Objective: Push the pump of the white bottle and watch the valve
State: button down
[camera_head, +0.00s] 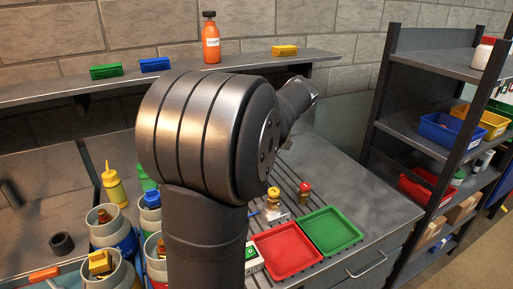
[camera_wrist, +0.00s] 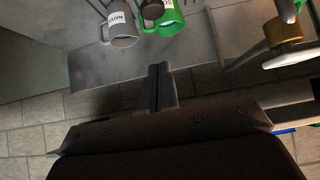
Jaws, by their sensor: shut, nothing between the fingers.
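My gripper (camera_wrist: 158,72) shows in the wrist view with its two dark fingers together and nothing between them. In the head view my arm's large joint covers the middle, and I cannot make out the gripper there. I see no clear pump bottle. A white bottle with a red cap (camera_head: 483,54) stands on the right rack's top shelf; no pump shows on it. No valve can be made out. In the wrist view, a brass-coloured part with a pale disc (camera_wrist: 284,35) lies at the right edge, apart from my fingers; I cannot tell what it is.
The wrist view shows a grey labelled container (camera_wrist: 120,27) and a green one (camera_wrist: 166,18) beyond my fingers. An orange bottle (camera_head: 211,42) stands on the wall shelf.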

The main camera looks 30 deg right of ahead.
jog(key=shift+f, duration=0.15)
jog(key=x, duration=0.9)
jog(key=f, duration=0.3)
jog(key=shift+w+f, duration=0.2)
jog(key=shift+w, duration=0.1)
jog(key=shift+f, duration=0.55)
